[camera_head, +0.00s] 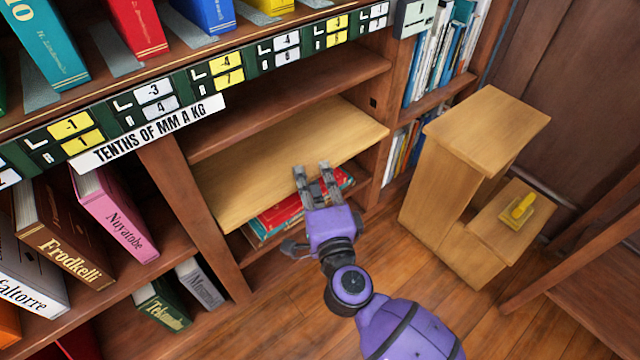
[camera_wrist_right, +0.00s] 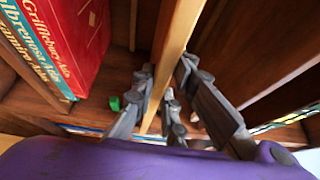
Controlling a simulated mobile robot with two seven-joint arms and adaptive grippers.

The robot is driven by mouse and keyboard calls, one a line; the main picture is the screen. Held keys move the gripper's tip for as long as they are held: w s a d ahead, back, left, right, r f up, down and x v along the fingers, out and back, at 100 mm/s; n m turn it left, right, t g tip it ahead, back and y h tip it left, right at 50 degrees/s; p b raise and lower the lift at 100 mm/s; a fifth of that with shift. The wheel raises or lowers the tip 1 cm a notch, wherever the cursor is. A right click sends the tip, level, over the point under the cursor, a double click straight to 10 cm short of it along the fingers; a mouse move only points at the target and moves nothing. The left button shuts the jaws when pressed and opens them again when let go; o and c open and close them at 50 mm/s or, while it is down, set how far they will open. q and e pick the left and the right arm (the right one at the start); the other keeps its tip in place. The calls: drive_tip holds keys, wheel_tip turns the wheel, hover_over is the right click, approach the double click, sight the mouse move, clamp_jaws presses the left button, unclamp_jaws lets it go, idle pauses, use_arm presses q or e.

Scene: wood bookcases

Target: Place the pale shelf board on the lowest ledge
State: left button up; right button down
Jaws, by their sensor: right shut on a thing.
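The pale shelf board (camera_head: 275,160) is inside the middle bay of the dark wood bookcase, spanning most of its width. My right gripper (camera_head: 313,178) is shut on the board's front edge; in the right wrist view the board (camera_wrist_right: 172,45) runs between its fingers (camera_wrist_right: 165,95). Below the board, red and teal books (camera_head: 275,214) lie low in the bay; they also show in the right wrist view (camera_wrist_right: 75,45). The board hides most of the bay's lower inside, and I cannot tell whether it rests on a ledge. My left gripper is not in view.
A dark fixed shelf (camera_head: 300,100) lies above the board. Upright side panels (camera_head: 195,205) flank the bay. The wood floor (camera_head: 270,325) in front is clear.

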drive_tip(key=shift+w+a+r+b, duration=0.2)
drive_tip(key=shift+w+a+b, duration=0.15)
drive_tip(key=shift+w+a, duration=0.35)
drive_tip(key=shift+w+f+b, duration=0.15)
drive_tip(key=shift+f+b, duration=0.7)
drive_tip(key=shift+f, duration=0.4)
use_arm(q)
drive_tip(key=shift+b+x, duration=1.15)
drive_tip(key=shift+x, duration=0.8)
use_arm(e)
drive_tip(key=shift+w+f, duration=0.15)
drive_tip(key=shift+f, duration=1.25)
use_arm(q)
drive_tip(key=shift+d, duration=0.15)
use_arm(e)
drive_tip(key=c, duration=1.7)
unclamp_jaws()
drive_tip(key=shift+f, duration=0.1)
